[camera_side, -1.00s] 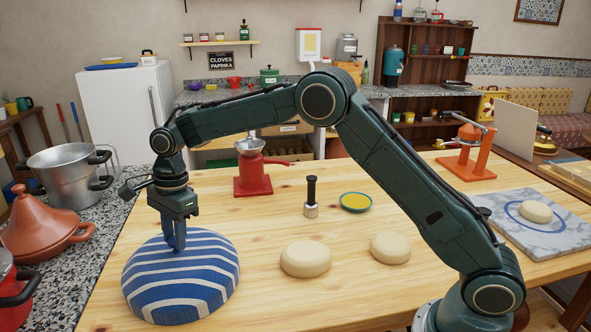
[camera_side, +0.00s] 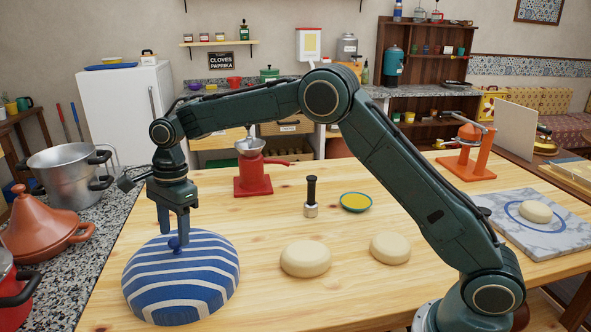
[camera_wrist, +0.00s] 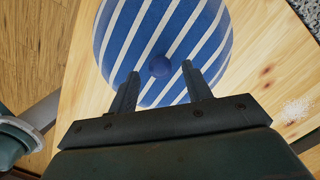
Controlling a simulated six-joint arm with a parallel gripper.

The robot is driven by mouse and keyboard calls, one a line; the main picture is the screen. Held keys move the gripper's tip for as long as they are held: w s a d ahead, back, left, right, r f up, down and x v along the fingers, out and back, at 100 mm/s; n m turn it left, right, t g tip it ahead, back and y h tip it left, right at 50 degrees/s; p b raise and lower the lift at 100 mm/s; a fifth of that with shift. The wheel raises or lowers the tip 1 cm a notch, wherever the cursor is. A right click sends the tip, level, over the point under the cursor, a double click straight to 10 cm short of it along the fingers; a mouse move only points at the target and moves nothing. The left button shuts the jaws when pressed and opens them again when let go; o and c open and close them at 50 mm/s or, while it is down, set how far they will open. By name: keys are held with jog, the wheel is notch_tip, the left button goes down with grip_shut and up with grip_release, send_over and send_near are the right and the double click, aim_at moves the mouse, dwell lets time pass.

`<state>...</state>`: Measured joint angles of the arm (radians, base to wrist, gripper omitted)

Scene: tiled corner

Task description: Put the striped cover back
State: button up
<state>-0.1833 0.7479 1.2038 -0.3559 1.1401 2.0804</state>
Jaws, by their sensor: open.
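The striped cover (camera_side: 190,288) is a blue and white dome with a small blue knob (camera_side: 174,243) on top. It sits on the wooden table at the front left, and whatever is under it is hidden. My gripper (camera_side: 174,226) is open just above the cover, with its fingers pointing down near the knob. In the wrist view the knob (camera_wrist: 159,67) shows between and just beyond the two separated fingertips (camera_wrist: 160,74), on the striped dome (camera_wrist: 190,35). The fingers hold nothing.
Two pale dough rounds (camera_side: 305,259) (camera_side: 390,248) lie to the right of the cover. A dark-handled tool (camera_side: 311,197), a yellow-filled dish (camera_side: 355,202) and a red grinder (camera_side: 257,172) stand farther back. A marble board (camera_side: 545,240) with another round is at right. Pots (camera_side: 66,175) stand at left.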

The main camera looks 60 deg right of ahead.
aim_at(185, 249)
jog(key=r, duration=0.3)
jog(key=d+r, duration=0.1)
jog(key=r, duration=0.1)
jog(key=shift+r, duration=0.35)
dwell(0.3)
jog(key=s+d+r+n+t, duration=0.2)
jog(key=s+d+r+n, duration=0.3)
jog(key=s, duration=0.4)
jog(key=s+d+r+n+t, duration=0.1)
jog(key=s+d+r+n, duration=0.25)
jog(key=s+r, duration=0.5)
jog(key=s+d+f+n+t, duration=0.1)
jog(key=s+d+f+n, duration=0.1)
jog(key=s, duration=0.4)
jog(key=s+d+f+n+h, duration=0.1)
jog(key=s+d+f+n, duration=0.1)
jog(key=s+n, duration=0.2)
jog(key=s+d+f+n+t, duration=0.1)
jog(key=s+d+f+n, duration=0.1)
jog(key=s, duration=0.8)
jog(key=shift+f+n+t+h, duration=0.3)
jog(key=shift+f+n, duration=0.25)
jog(key=shift+n, duration=0.2)
